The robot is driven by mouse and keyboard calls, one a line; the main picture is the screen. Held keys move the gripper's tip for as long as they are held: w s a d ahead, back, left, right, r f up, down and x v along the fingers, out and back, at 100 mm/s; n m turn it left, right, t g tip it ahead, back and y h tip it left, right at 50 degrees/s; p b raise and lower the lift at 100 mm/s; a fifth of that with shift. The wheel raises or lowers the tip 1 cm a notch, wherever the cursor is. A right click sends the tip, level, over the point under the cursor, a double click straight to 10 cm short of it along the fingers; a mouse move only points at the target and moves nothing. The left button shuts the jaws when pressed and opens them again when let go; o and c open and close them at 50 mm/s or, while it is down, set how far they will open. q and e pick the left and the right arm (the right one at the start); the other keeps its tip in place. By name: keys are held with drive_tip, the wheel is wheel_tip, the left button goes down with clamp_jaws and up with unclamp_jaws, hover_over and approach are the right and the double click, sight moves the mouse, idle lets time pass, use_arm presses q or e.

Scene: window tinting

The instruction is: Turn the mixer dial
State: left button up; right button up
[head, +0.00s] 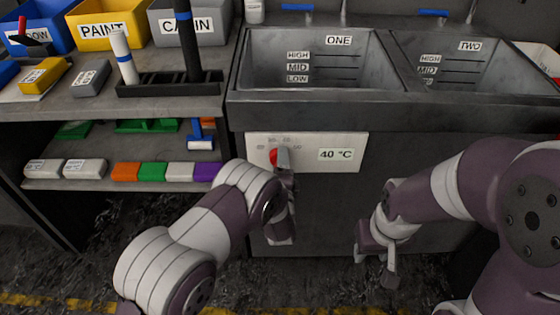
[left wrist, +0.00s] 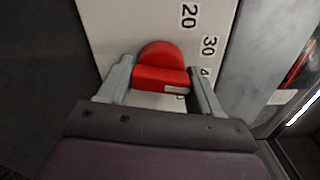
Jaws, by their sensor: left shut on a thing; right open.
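The mixer dial is a red knob (head: 274,156) on a white panel (head: 307,152) on the front of the sink unit. It also shows in the left wrist view (left wrist: 160,68), with the numbers 20 and 30 and part of a 4 printed beside it. The panel's label (head: 337,155) reads 40 °C. My left gripper (head: 284,160) is at the dial, one finger on each side of the red grip, and is shut on it. In the head view my gripper and wrist partly hide the dial. My right gripper (head: 375,266) is open and empty, low in front of the unit.
Sink basins ONE (head: 338,41) and TWO (head: 469,46) stand above the panel.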

use_arm(q)
drive_tip(key=shift+m, duration=0.6)
drive_tip(key=shift+f, duration=0.1)
drive_tip(key=o, duration=1)
drive_tip(key=shift+c, duration=0.2)
drive_tip(key=s+p, duration=0.2)
drive_tip(key=s, duration=1)
drive_tip(key=shift+s, duration=0.4)
